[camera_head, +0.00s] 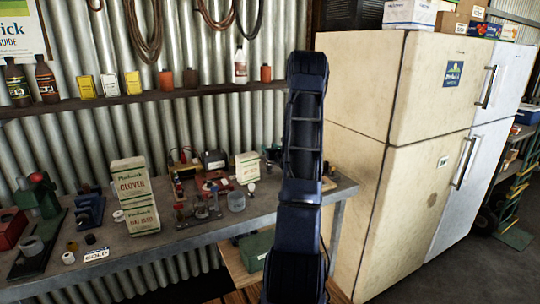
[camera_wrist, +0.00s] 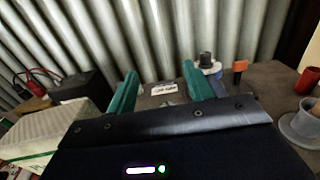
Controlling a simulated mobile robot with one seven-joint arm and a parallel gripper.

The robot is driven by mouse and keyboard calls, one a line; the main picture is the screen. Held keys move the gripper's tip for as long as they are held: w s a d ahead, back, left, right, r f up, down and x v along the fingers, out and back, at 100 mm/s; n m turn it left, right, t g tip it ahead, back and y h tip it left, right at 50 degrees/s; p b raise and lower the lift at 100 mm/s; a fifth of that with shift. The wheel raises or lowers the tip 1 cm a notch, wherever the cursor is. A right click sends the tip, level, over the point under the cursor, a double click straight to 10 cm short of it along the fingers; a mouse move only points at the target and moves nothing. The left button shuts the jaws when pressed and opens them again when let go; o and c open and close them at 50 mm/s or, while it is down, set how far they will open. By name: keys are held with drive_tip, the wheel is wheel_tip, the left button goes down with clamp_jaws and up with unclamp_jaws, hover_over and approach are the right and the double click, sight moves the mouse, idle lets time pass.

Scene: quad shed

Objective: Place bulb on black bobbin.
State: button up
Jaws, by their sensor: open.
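My gripper (camera_wrist: 160,74) shows in the wrist view as two teal fingers spread apart, with nothing held between them. Beyond them lies a small grey surface with a white label (camera_wrist: 163,89). In the head view my arm hides the gripper. A small pale rounded thing (camera_head: 251,188), possibly the bulb, is on the bench below the smaller cream box; it is too small to be sure. A small black spool-like thing (camera_head: 90,239), possibly the black bobbin, stands at the bench's left front, near a label reading GOLD (camera_head: 96,255).
In the wrist view a dark cylinder on a pale base (camera_wrist: 206,60) stands near the right finger. A cream fridge (camera_head: 370,110) stands right.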

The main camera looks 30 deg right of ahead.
drive_tip(key=shift+a+r, duration=0.1)
drive_tip(key=shift+r, duration=0.5)
drive_tip(key=s+a+r+n+g+y, duration=0.2)
drive_tip(key=s+a+r+n+y, duration=0.25)
drive_tip(key=a, duration=0.45)
drive_tip(key=s+a+r+n+g+y, duration=0.1)
drive_tip(key=a+r+n+y, duration=0.3)
drive_tip(key=a+r+n, duration=0.45)
drive_tip(key=s+a+r+n+g+y, duration=0.25)
drive_tip(key=s+a+n+g, duration=0.45)
drive_tip(key=s+a, duration=0.7)
drive_tip(key=s+a+n+g+h, duration=0.2)
drive_tip(key=s+a+n, duration=0.15)
drive_tip(key=s, duration=0.45)
drive_tip(key=s+a+n+g+h, duration=0.2)
drive_tip(key=s+n, duration=0.3)
drive_tip(key=s, duration=0.2)
drive_tip(key=s+d+n+h, duration=0.3)
drive_tip(key=s, duration=0.4)
drive_tip(key=s+d+n+h, duration=0.4)
drive_tip(key=s, duration=0.3)
drive_tip(key=shift+r+t, duration=0.3)
drive_tip(key=shift+r, duration=0.05)
